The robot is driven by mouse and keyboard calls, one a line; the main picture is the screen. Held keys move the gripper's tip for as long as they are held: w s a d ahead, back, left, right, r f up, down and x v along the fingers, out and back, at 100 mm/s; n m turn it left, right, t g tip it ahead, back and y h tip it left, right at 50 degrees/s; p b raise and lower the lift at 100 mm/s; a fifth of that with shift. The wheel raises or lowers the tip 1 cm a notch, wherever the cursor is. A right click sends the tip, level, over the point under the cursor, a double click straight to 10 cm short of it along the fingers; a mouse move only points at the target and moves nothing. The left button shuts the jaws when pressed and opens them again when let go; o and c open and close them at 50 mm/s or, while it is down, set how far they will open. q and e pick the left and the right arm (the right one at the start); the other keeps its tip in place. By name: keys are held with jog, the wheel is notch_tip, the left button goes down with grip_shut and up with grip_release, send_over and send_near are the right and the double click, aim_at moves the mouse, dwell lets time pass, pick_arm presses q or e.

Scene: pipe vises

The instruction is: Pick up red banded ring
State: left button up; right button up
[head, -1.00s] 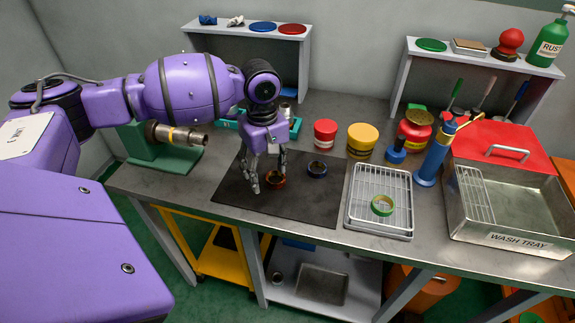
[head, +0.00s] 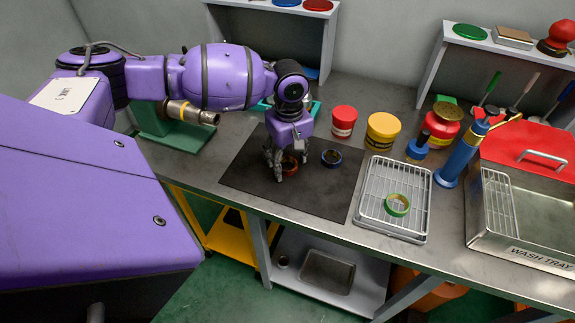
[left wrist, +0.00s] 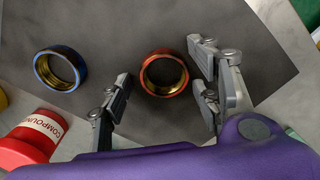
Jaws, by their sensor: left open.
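The red banded ring (head: 290,165) lies on the dark mat (head: 322,196) on the bench. It also shows in the left wrist view (left wrist: 147,80), with a brassy inside. My left gripper (head: 278,174) is open and low over the mat at the ring. In the left wrist view the fingers (left wrist: 158,88) stand on either side of the ring, with a gap on the left finger's side. Whether they touch it I cannot tell. In the head view the gripper partly covers the ring. My right gripper is not in view.
A blue banded ring (head: 331,158) lies close by on the mat. A green ring (head: 397,205) lies on the wire rack (head: 417,225) to the right. Red (head: 343,121) and yellow (head: 382,131) tubs stand behind. A green vise (head: 170,133) is at the left.

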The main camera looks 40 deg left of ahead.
pick_arm(q)
jog(key=c, duration=1.3)
jog(key=shift+o, duration=0.2)
jog(key=shift+r, duration=0.15)
jog(key=shift+r, duration=0.2)
jog(key=r, duration=0.3)
jog(key=shift+s+d+r, duration=0.15)
jog(key=shift+d+r, duration=0.1)
jog(key=shift+d, duration=0.05)
jog(key=s+d+r+p, duration=0.1)
jog(key=s+d+r, duration=0.2)
jog(key=d, duration=0.3)
jog(key=s+d+r+p, duration=0.1)
jog(key=s+d+r, duration=0.2)
jog(key=d+r, duration=0.2)
jog(key=shift+s+d+r, duration=0.25)
jog(key=shift+d+r, duration=0.1)
jog(key=shift+r, duration=0.15)
